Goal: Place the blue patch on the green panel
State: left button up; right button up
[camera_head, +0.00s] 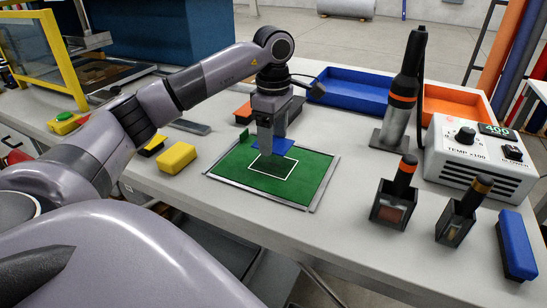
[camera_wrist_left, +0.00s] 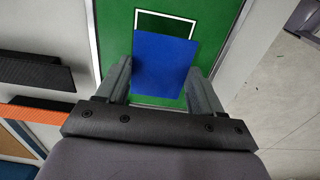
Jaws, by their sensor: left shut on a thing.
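The green panel (camera_head: 299,188) lies flat on the table in a thin grey frame, with a white rectangular outline drawn on it. It also fills the middle of the left wrist view (camera_wrist_left: 207,52). My left gripper (camera_head: 268,148) is over the panel's far part, pointing down. It is shut on the blue patch (camera_head: 284,146), which also shows between the fingers in the left wrist view (camera_wrist_left: 163,66). The patch covers part of the white outline in the wrist view. I cannot tell whether it touches the panel. My right gripper is not in view.
A yellow block (camera_head: 176,157) lies left of the panel. A blue tray (camera_head: 350,91) and an orange tray (camera_head: 453,104) stand behind. To the right are a heat tool (camera_head: 402,100), a control box (camera_head: 480,160), two holders (camera_head: 394,205) and a blue block (camera_head: 516,245).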

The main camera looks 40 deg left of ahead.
aim_at(273, 164)
pick_arm(q)
jog(key=shift+f, duration=2.7)
